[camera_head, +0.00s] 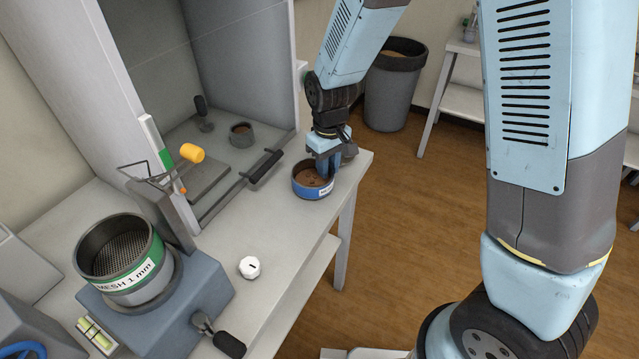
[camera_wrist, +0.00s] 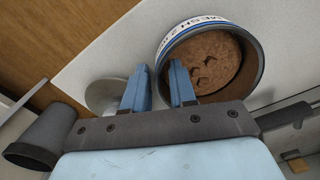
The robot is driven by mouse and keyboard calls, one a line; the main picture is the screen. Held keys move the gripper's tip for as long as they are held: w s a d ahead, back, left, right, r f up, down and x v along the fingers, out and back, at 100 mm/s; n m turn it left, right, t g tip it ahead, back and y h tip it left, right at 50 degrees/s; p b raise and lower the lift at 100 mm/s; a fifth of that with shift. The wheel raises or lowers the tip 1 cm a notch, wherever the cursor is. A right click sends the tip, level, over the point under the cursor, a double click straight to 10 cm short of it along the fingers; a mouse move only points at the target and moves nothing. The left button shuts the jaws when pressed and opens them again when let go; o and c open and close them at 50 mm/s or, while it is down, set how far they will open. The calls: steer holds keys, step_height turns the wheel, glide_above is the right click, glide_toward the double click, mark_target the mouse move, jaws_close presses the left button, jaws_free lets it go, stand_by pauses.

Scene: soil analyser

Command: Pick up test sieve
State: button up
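A test sieve with a blue band (camera_head: 305,191) holds brown soil and stands near the bench's right edge. It also shows in the wrist view (camera_wrist: 172,42), with part of a white MESH label. My gripper (camera_head: 326,176) points down at it. In the wrist view its two blue fingers (camera_wrist: 158,70) are apart, with the sieve's near wall between them. One finger is over the inside, the other outside. I cannot tell whether either touches the wall. A second sieve, with a green MESH 1 mm band (camera_head: 132,266), sits on a grey-blue machine at the left.
The bench (camera_head: 285,240) carries a white knob-like piece (camera_head: 250,267) and the machine (camera_head: 185,310) with a black-handled lever. A grey cabinet (camera_head: 240,60) stands behind, holding a small brown-filled cup (camera_head: 241,134). A grey bin (camera_head: 391,95) stands on the wooden floor beyond.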

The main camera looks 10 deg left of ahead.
jaws_close()
steer(key=shift+r, duration=0.1)
stand_by(0.4)
